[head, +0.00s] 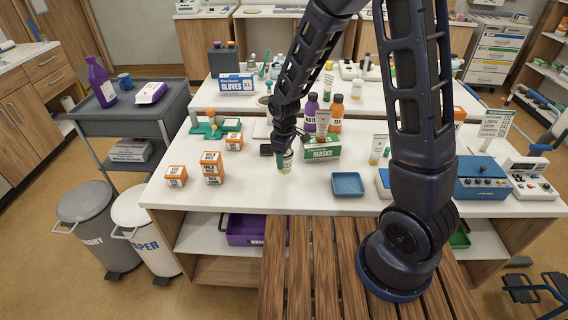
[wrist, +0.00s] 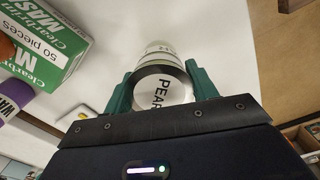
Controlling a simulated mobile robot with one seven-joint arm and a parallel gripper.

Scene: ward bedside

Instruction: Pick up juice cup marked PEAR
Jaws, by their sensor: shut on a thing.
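The juice cup marked PEAR (wrist: 163,90) is between my two green fingers in the wrist view, with its white PEAR label facing the camera. My gripper (wrist: 160,85) is shut on the cup. In the head view, my gripper (head: 284,150) points down over the white table and the cup (head: 284,163) shows just below it, pale with a green part. The gripper hides the cup's upper part there. I cannot tell whether the cup touches the table.
A green MASKS box (head: 322,149) stands close to the right of the cup. Purple and orange bottles (head: 335,113) stand behind it. A blue tray (head: 347,184) lies front right. Small orange boxes (head: 213,168) stand left. The tabletop (head: 260,195) in front is clear.

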